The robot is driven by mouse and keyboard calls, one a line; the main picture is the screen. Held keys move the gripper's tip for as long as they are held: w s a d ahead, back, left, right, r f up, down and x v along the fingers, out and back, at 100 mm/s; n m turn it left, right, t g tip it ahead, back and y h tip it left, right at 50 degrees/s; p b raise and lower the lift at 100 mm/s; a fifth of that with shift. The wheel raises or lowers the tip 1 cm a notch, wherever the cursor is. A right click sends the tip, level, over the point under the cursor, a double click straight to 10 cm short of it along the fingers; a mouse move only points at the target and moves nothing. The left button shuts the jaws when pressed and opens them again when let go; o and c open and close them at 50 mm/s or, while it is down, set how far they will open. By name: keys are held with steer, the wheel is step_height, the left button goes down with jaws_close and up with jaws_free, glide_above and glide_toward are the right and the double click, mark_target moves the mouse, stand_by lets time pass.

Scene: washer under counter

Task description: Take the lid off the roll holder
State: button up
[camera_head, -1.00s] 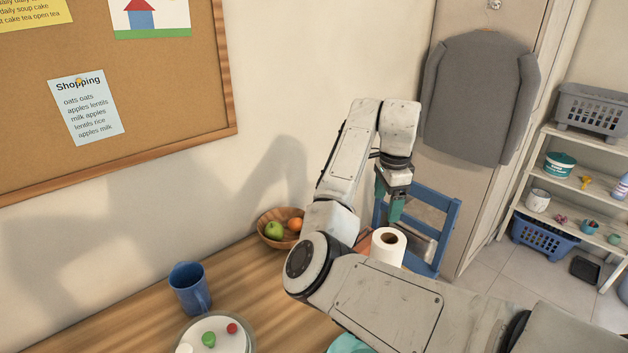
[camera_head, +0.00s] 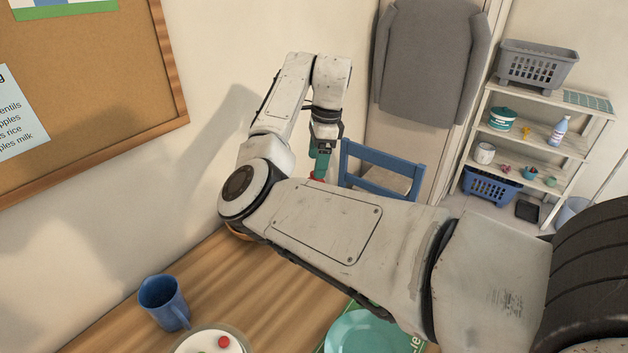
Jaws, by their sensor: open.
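My gripper (camera_head: 319,168), with teal fingers, points down beyond the table's far end, in front of the blue chair. It is open. A small red thing (camera_head: 316,178) shows right at the fingertips; I cannot tell whether it is part of the roll holder's lid or whether the fingers touch it. The roll holder and the paper roll cannot be made out, as my forearm covers that part of the table.
A blue mug (camera_head: 164,301) and a plate with a red piece (camera_head: 223,342) stand at the front left. A teal plate (camera_head: 362,335) lies under my arm. A blue chair (camera_head: 382,172) and a shelf (camera_head: 548,137) stand behind; the wall is close on the left.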

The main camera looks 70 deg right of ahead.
steer(key=f, duration=0.3)
steer(key=f+p, duration=0.1)
steer(key=shift+w+a+f, duration=0.15)
steer(key=shift+w+f, duration=0.15)
steer(key=shift+f, duration=0.1)
steer(key=shift+c, duration=0.3)
steer(key=c, duration=1)
